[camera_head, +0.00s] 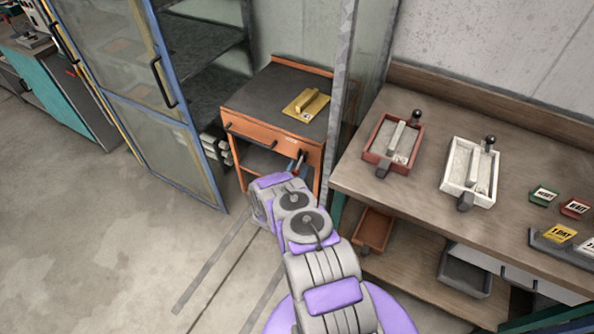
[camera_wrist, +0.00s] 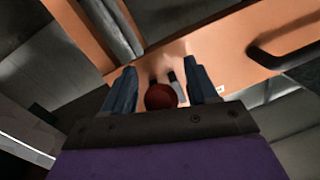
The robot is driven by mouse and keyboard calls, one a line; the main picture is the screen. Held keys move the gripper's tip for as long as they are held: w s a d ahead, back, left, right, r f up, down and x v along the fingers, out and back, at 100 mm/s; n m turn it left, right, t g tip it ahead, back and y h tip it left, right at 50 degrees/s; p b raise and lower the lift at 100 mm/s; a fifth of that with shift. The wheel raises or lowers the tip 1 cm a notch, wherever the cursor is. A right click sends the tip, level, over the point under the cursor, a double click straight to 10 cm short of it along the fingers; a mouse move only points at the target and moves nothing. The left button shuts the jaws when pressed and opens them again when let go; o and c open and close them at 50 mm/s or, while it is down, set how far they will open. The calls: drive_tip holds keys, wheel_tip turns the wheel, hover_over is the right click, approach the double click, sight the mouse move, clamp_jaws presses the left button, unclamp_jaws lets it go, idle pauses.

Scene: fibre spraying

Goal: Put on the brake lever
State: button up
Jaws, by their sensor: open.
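A lever with a round dark-red knob (camera_wrist: 160,96), which looks like the brake lever, shows in the wrist view on the orange cart (camera_head: 272,144). My gripper (camera_wrist: 160,80) is open, with one blue-grey finger on each side of the knob. I cannot tell whether either finger touches it. Short dark and grey parts show just beyond the knob, against the orange panel. In the head view my gripper (camera_head: 298,164) is at the right part of the cart's front, below its top, and the lever is mostly hidden there by my arm.
The cart has a black drawer handle (camera_head: 250,140) left of my gripper. A yellow trowel-like piece (camera_head: 306,104) lies on its dark top. A wooden bench (camera_head: 357,190) with a red tray (camera_head: 373,151) and a white tray (camera_head: 452,181) stands right. A blue-framed cabinet door (camera_head: 205,165) stands left.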

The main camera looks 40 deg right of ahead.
drive_tip(key=shift+a, duration=0.1)
drive_tip(key=shift+c, duration=0.2)
drive_tip(key=shift+c, duration=0.8)
clamp_jaws()
drive_tip(key=shift+d+r, duration=0.1)
drive_tip(key=shift+d, duration=0.1)
